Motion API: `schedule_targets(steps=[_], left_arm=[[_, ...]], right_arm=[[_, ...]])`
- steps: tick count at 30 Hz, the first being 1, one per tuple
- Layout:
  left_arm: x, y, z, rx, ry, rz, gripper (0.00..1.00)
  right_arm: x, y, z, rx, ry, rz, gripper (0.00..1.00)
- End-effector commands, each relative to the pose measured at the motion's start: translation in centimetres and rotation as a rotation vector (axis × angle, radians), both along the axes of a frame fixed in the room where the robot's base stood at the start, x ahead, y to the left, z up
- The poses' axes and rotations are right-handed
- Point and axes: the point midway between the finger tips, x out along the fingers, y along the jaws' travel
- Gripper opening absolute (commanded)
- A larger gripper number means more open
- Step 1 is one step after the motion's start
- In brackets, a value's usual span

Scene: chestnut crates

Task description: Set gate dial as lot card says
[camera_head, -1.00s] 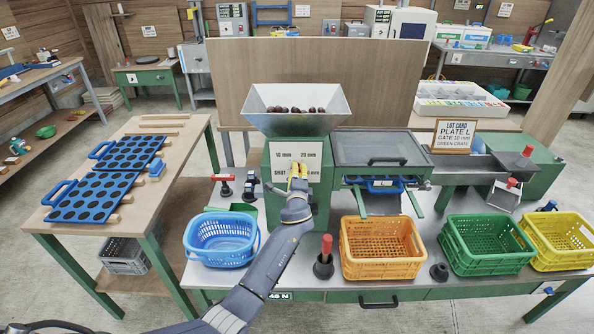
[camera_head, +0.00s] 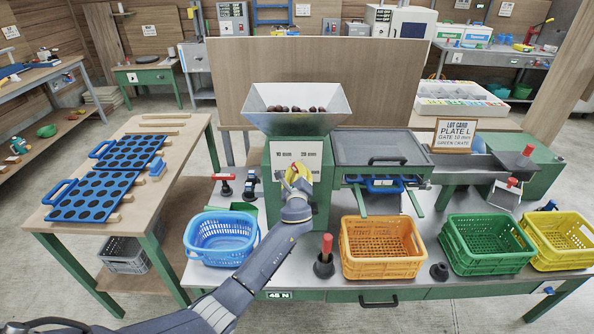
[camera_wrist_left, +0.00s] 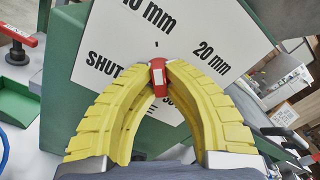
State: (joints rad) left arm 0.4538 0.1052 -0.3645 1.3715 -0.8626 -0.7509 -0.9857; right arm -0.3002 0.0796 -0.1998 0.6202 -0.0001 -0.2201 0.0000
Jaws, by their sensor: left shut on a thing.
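The gate dial shows in the left wrist view as a red knob (camera_wrist_left: 158,78) with a white mark, in front of a white plate (camera_wrist_left: 118,45). The plate reads 10 mm, 20 mm and SHUT; a fourth label is mostly hidden. My left gripper (camera_head: 297,174) is at the plate on the green machine. Its yellow fingertips (camera_wrist_left: 157,72) are shut on the knob. I cannot tell which label the knob points to. The lot card (camera_head: 454,134) reads PLATE L, GATE 10 mm, GREEN CRATE. My right gripper is not in view.
A metal hopper (camera_head: 296,108) with chestnuts tops the machine. Blue (camera_head: 222,238), orange (camera_head: 382,246), green (camera_head: 486,243) and yellow (camera_head: 560,240) crates stand along the bench. A red-handled tool (camera_head: 325,257) stands beside the orange crate. Blue hole plates (camera_head: 92,194) lie on the left table.

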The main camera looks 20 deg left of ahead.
Motion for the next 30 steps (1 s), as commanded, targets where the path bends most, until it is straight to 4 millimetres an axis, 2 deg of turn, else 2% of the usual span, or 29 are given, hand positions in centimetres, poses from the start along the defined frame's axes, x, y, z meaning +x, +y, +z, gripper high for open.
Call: schedule_targets(steps=[15, 16, 21, 30], left_arm=[[0.04, -0.07, 0.07, 0.015, 0.003, -0.002, 0.00], [0.04, -0.07, 0.07, 0.015, 0.003, -0.002, 0.13], [0.02, -0.05, 0.03, 0.016, 0.004, -0.001, 0.32], [-0.11, -0.05, -0.02, 0.015, 0.004, 0.000, 0.34]], right_arm=[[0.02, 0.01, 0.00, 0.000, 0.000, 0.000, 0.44], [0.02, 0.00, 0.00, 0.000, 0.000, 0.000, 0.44], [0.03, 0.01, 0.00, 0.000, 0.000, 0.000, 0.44], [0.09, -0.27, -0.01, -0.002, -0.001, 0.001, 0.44]])
